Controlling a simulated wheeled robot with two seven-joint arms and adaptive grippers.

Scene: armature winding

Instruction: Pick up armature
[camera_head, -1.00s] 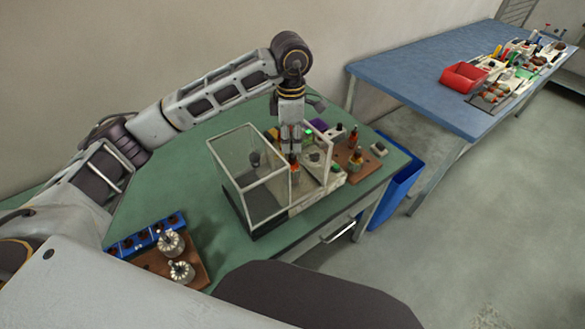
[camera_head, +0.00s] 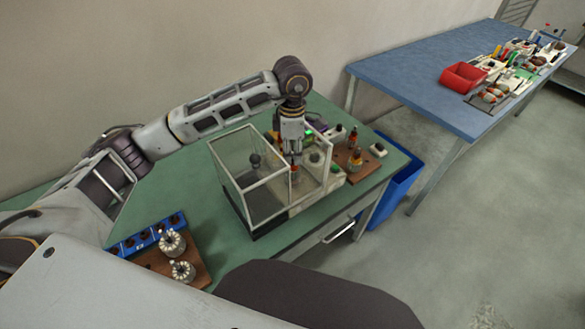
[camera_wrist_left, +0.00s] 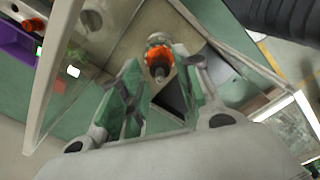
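An armature with an orange winding (camera_wrist_left: 158,58) stands inside the clear-panelled winding machine (camera_head: 222,178). In the left wrist view it lies between and beyond the tips of my two green-padded fingers, with space visible on both sides. My left gripper (camera_head: 293,152) points down into the machine from above and is open; its fingers also show in the left wrist view (camera_wrist_left: 158,82). In the head view the gripper partly hides the armature. Other armatures stand on a brown board (camera_head: 343,163) at right, and two silver ones (camera_head: 172,243) stand at lower left. My right gripper is out of view.
The clear panels and their frame stand close around the left gripper. A blue bin row (camera_head: 131,245) sits at lower left, and a blue waste bin (camera_head: 402,180) stands beside the green table (camera_head: 195,185). A blue table (camera_head: 420,85) with a red tray (camera_head: 464,77) is farther right.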

